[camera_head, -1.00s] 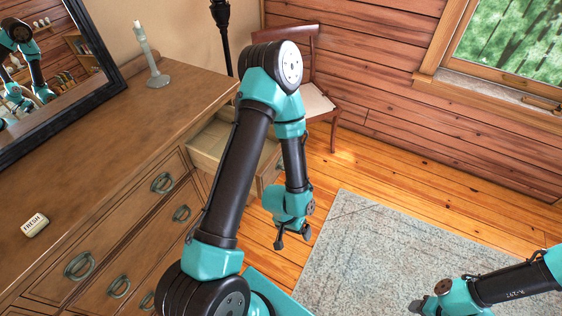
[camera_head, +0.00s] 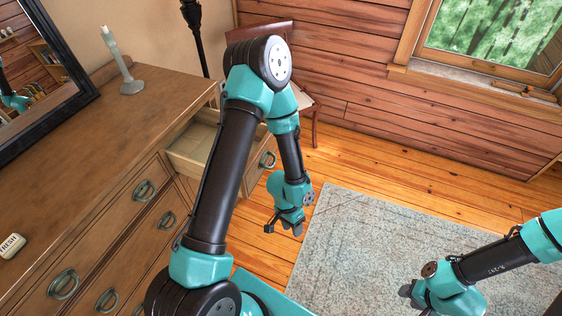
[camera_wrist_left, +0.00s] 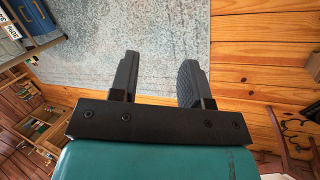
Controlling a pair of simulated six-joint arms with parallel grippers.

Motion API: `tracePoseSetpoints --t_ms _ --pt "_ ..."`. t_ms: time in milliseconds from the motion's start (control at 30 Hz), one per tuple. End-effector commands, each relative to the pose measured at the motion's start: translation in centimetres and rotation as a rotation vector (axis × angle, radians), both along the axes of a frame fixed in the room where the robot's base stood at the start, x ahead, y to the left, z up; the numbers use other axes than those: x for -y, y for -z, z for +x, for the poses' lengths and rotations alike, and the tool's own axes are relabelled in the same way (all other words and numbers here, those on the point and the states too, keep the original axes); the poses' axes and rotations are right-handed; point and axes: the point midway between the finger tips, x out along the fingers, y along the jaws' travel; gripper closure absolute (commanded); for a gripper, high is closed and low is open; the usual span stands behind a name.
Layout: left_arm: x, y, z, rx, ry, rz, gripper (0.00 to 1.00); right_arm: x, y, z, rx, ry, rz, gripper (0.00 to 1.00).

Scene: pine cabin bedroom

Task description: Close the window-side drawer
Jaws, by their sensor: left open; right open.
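The window-side drawer (camera_head: 193,147) is pulled out at the far right end of the wooden dresser (camera_head: 75,160). Its inside looks empty, and a ring handle (camera_head: 267,159) shows on its front. My left arm crosses in front of part of the drawer. My left gripper (camera_head: 284,228) is open and empty, hanging to the right of and nearer than the drawer front, apart from it. In the left wrist view its two fingers (camera_wrist_left: 157,80) stand apart with rug and floor beyond. My right gripper (camera_head: 405,290) is at the lower right over the rug, far from the drawer.
A candlestick (camera_head: 127,70), a mirror (camera_head: 45,70) and a FRESH-marked block (camera_head: 11,246) are on the dresser. A chair (camera_head: 305,105) and dark pole (camera_head: 195,35) stand behind the drawer. The rug (camera_head: 350,240) and the floor around it are clear.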

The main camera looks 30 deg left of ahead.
Motion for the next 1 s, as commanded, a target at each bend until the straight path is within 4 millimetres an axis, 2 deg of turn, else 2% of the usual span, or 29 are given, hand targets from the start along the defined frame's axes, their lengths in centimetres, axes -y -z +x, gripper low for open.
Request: tracePoseSetpoints --t_ms 33,267,433,600,800,900,1000 --pt "0.3 -0.3 0.6 -0.015 0.089 0.009 0.62 0.0 0.0 0.0 0.000 0.000 0.000 0.57" --pt "-0.1 -2.0 3.3 -0.100 0.499 0.123 0.84 0.0 0.0 0.0 0.000 0.000 0.000 0.57" --pt "-1.2 -4.2 6.6 -0.154 0.777 0.280 1.00 0.0 0.0 0.0 0.000 0.000 0.000 0.57" --pt "-2.2 -7.6 11.2 -0.196 1.019 0.497 1.00 0.0 0.0 0.0 0.000 0.000 0.000 0.57" --pt "-2.4 -12.5 16.4 -0.231 1.204 0.770 1.00 0.0 0.0 0.0 0.000 0.000 0.000 0.57" --pt "-2.3 -14.1 17.8 -0.239 1.244 0.852 1.00 0.0 0.0 0.0 0.000 0.000 0.000 0.57" --pt "-2.2 -14.7 18.4 -0.245 1.257 0.885 1.00 0.0 0.0 0.0 0.000 0.000 0.000 0.57"
